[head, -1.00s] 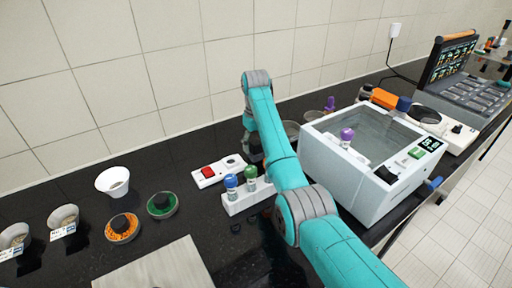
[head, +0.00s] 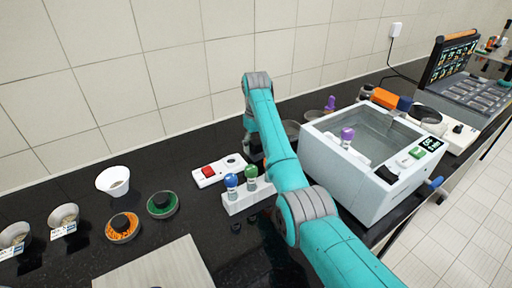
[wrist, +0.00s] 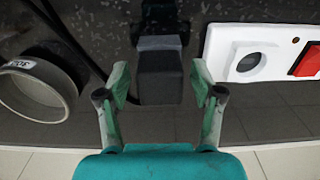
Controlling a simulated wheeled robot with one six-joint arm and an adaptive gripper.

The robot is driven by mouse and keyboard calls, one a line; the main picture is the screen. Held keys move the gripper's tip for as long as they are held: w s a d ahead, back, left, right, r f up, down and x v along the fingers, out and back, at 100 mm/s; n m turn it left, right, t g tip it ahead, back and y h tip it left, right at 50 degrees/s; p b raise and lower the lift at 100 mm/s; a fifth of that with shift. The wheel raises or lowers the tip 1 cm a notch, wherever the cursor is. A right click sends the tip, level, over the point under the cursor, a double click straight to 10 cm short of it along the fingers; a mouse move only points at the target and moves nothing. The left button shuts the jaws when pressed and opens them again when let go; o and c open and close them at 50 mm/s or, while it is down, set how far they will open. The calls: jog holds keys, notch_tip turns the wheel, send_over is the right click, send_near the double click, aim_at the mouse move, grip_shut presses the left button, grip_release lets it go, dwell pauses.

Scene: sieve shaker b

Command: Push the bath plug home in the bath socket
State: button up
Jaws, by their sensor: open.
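The bath socket (wrist: 251,63) is a round recess in a white box with a red switch, right of my gripper in the wrist view; the box also shows in the head view (head: 219,171). A dark grey block (wrist: 160,76), apparently the bath plug, lies between my fingers in the wrist view, apart from the socket. My gripper (wrist: 160,84) is open, one finger on each side of this block; I cannot tell whether they touch it. In the head view my arm mostly hides the gripper.
A white rack (head: 246,200) with blue- and green-capped tubes stands in front of the socket box. The white water bath (head: 365,190) stands to the right. A grey cup (wrist: 38,88) and a dark cable are left of my gripper in the wrist view.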

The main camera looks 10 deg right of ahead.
aim_at(256, 141)
grip_shut()
jog(key=shift+r, duration=0.2)
jog(key=shift+r, duration=2.8)
jog(key=shift+r, duration=0.15)
jog(key=shift+r, duration=1.35)
